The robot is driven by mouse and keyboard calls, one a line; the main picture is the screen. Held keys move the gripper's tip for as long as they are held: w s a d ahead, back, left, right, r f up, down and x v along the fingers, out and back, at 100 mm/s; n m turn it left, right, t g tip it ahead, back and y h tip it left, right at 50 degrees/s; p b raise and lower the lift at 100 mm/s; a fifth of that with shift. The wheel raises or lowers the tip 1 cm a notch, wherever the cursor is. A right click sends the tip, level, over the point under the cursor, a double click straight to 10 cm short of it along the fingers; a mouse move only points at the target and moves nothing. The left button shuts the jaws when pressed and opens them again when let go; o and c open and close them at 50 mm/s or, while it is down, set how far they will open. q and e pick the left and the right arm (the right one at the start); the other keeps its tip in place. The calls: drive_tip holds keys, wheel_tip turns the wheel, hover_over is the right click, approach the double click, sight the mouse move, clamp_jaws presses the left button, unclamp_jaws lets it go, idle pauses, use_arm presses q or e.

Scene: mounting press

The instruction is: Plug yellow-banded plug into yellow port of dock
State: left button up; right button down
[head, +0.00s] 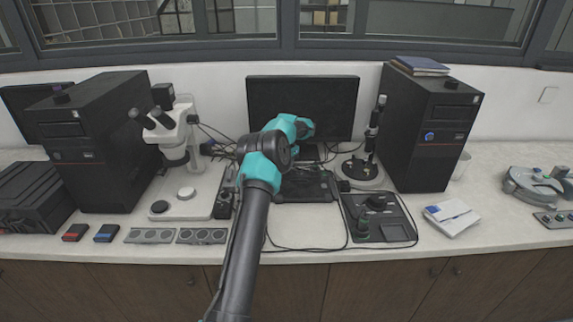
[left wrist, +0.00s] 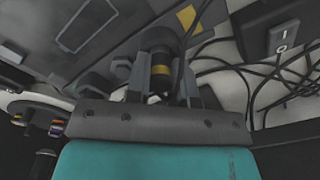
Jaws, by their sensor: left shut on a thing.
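My left gripper (left wrist: 160,88) is shut on the yellow-banded plug (left wrist: 161,70), a dark cylinder with a yellow ring. A dark cable runs up beside the plug. Past it, a grey panel (left wrist: 100,25), apparently the dock, fills the top left of the left wrist view. A yellow patch (left wrist: 187,17) marks it just right of the plug's far end. I cannot tell whether plug and panel touch. In the head view my left arm reaches toward a dark flat unit (head: 310,187) below the monitor. Its fingertips and the plug are hidden there. My right gripper is not in view.
Loose cables (left wrist: 235,75) and a grey switch box (left wrist: 283,38) lie to the right in the left wrist view. A microscope (head: 178,135) stands left of the arm, a black computer tower (head: 432,130) right. The monitor (head: 303,105) stands behind.

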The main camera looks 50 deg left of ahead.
use_arm(q)
drive_tip(key=shift+f, duration=0.2)
drive_tip(key=o, duration=1.4)
drive_tip(key=shift+o, duration=0.2)
drive_tip(key=shift+r, duration=3.75)
